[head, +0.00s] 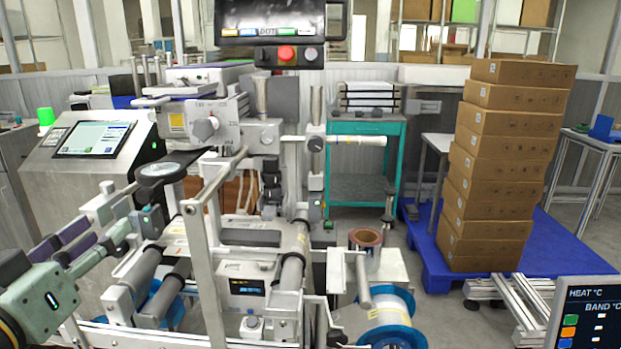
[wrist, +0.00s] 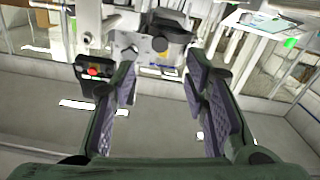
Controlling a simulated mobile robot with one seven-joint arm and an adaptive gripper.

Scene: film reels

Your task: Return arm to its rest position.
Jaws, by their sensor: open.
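My gripper (wrist: 161,78) is open and empty in the wrist view. Its two purple-padded fingers stand apart, with a grey machine part beyond the gap and nothing between them. In the head view my green arm comes in at the lower left, and my gripper (head: 97,240) is in front of the machine's left side. Part of my arm is cut off by the picture's left edge. I cannot tell whether any finger touches the machine.
The film machine (head: 215,130) fills the centre. A brown reel (head: 365,238) and a blue-rimmed spool (head: 388,313) sit at its lower right. A touchscreen console (head: 92,137) stands left. Stacked cartons (head: 505,165) rest on a blue pallet (head: 425,245) at right, with bare floor nearby.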

